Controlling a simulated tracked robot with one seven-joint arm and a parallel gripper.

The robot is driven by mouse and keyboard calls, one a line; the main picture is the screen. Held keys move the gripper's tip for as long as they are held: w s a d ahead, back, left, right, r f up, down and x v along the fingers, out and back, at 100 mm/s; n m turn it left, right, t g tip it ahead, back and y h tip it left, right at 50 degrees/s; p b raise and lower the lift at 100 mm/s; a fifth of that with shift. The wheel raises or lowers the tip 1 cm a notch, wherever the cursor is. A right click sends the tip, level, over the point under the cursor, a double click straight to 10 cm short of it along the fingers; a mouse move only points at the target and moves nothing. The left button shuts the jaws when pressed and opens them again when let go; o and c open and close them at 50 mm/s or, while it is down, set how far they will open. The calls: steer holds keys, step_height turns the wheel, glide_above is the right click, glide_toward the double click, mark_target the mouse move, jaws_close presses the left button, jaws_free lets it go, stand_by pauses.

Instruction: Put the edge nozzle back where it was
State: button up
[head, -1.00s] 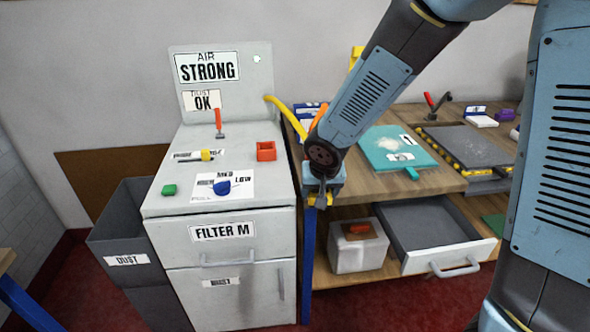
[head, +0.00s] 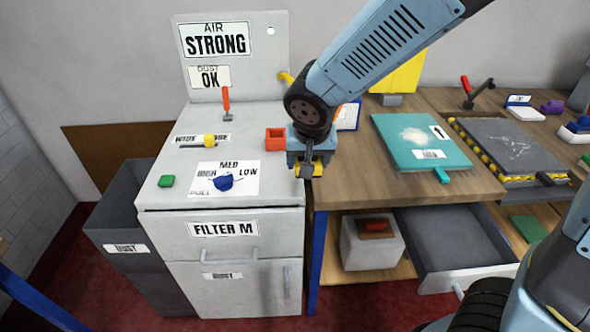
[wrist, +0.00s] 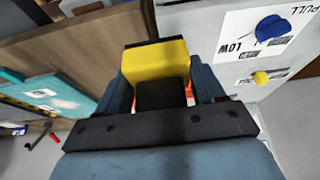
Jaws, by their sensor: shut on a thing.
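My gripper (head: 307,168) is shut on a yellow piece with a dark part, which I take to be the edge nozzle. In the wrist view the yellow piece (wrist: 158,60) sits between the fingers; its far end is hidden. In the head view only a little yellow shows at the fingertips. The gripper is at the right edge of the white machine (head: 225,185), in front of and right of a small open red holder (head: 275,139) on its top. A yellow hose (head: 286,77) runs behind my arm, and its other end is hidden.
The machine top carries a yellow slider (head: 209,141), a blue knob (head: 223,182), a green button (head: 166,181) and an upright red lever (head: 226,102). Right is a wooden bench with a teal board (head: 405,140) and a grey slab (head: 515,145). An open drawer (head: 455,245) juts out below.

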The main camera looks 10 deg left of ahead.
steer(key=w+a+f, duration=0.1)
steer(key=w+f, duration=0.1)
steer(key=w, duration=0.1)
steer(key=w+a+f, duration=0.2)
steer(key=w+f, duration=0.1)
steer(key=w+a+f, duration=0.1)
steer(key=w+f, duration=0.2)
steer(key=shift+a, duration=0.3)
steer(key=shift+f, duration=1.65)
steer(key=shift+f, duration=0.1)
steer(key=o, duration=0.9)
steer(key=shift+o, duration=0.2)
steer(key=v, duration=1.2)
